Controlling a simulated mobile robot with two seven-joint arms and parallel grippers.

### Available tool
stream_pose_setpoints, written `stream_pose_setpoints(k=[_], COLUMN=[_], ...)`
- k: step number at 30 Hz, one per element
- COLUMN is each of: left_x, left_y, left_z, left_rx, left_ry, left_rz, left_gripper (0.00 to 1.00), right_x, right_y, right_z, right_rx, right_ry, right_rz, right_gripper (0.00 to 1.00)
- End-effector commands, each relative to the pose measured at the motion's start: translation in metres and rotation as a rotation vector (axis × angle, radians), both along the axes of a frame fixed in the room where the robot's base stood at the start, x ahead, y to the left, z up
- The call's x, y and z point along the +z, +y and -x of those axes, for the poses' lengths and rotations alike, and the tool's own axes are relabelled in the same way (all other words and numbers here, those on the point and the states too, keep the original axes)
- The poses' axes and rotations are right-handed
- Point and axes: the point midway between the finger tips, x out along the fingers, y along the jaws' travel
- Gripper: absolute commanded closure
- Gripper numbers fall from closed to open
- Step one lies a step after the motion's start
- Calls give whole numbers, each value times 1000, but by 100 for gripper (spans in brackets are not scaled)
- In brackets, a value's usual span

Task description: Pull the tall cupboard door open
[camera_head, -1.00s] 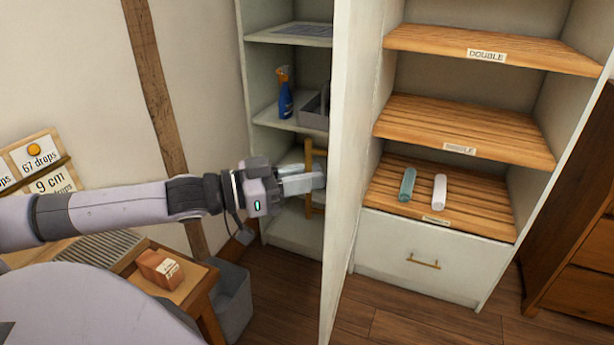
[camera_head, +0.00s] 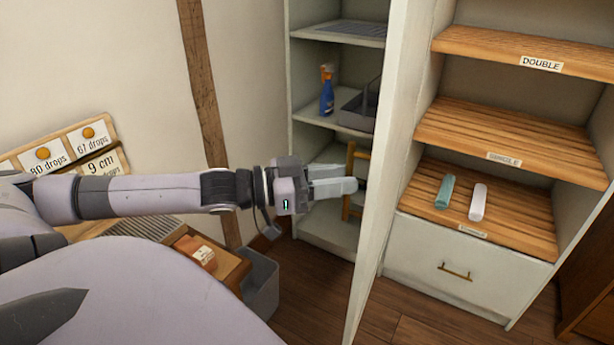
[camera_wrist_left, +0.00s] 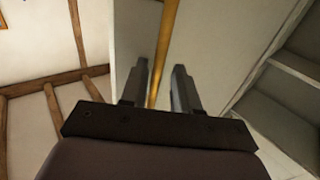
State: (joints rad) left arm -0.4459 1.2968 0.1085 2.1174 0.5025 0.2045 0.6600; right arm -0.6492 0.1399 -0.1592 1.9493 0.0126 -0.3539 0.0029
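The tall cupboard door (camera_head: 381,210) is white and stands open, seen nearly edge-on in the head view. Shelves show on both sides of it. Its brass bar handle (camera_head: 350,213) is on its left side, partly hidden by my fingers. My left gripper (camera_head: 340,178) reaches in from the left at the handle. In the left wrist view the handle (camera_wrist_left: 168,40) runs between the two fingers of the gripper (camera_wrist_left: 162,75). The fingers stand apart, wider than the bar, with the bar nearer the left finger. My right gripper is not in view.
Left of the door, shelves hold a blue spray bottle (camera_head: 327,92) and a grey caddy (camera_head: 357,112). Right of it are slatted wooden shelves (camera_head: 510,131) and a drawer (camera_head: 470,265). A grey bin (camera_head: 262,285) stands on the floor below my arm.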

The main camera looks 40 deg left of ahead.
Motion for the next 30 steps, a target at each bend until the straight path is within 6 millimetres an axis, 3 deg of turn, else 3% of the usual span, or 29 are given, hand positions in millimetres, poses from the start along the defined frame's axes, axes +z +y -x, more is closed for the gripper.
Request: stream_pose_setpoints(k=[15, 30], left_x=[2, 1], left_y=[19, 32], left_z=[25, 41], left_rx=[3, 3], left_ry=[4, -1], left_rz=[-2, -2], left_gripper=[70, 70], right_x=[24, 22], right_y=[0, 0], right_z=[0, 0], right_rx=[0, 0], right_ry=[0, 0], right_rz=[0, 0], right_gripper=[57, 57])
